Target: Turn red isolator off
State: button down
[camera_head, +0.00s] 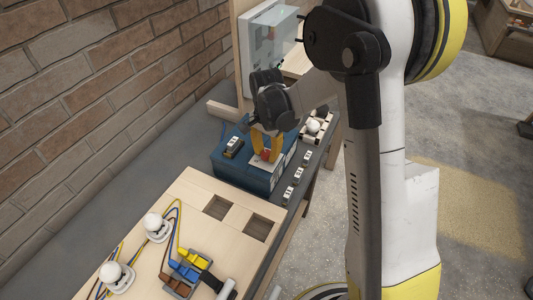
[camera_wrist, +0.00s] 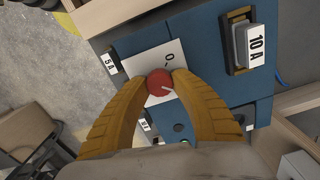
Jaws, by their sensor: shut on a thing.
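The red isolator (camera_wrist: 160,83) is a round red knob with a white pointer mark, on a white plate (camera_wrist: 141,62) set on a blue box (camera_wrist: 206,45). The plate bears a "O" mark above the knob; the knob's white line points to the right and slightly down in the wrist view. My gripper (camera_wrist: 160,86) has its two yellow fingers closed on the knob's two sides. In the head view, my gripper (camera_head: 266,148) reaches down to the top of the blue box (camera_head: 232,172), and its fingers partly hide the red knob.
A breaker labelled 10 A (camera_wrist: 250,45) stands on the box beside the plate. Several small breakers (camera_head: 298,175) lie along the bench edge. A wooden board (camera_head: 190,197) with lamps and wires is in front, and a brick wall (camera_head: 80,90) is at left.

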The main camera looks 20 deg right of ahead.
jog(key=n+b, duration=0.1)
jog(key=n, duration=0.3)
jog(key=shift+f, duration=0.1)
jog(key=n+b, duration=0.1)
jog(key=n, duration=0.3)
jog(key=shift+n, duration=0.3)
jog(key=n+b, duration=0.1)
jog(key=n, duration=0.3)
jog(key=shift+a+n, duration=0.1)
jog(key=shift+n, duration=0.2)
jog(key=shift+n+b, duration=0.3)
jog(key=shift+n, duration=1.5)
jog(key=c, duration=1)
grip_release()
jog(key=shift+c, duration=0.2)
jog(key=shift+r, duration=0.2)
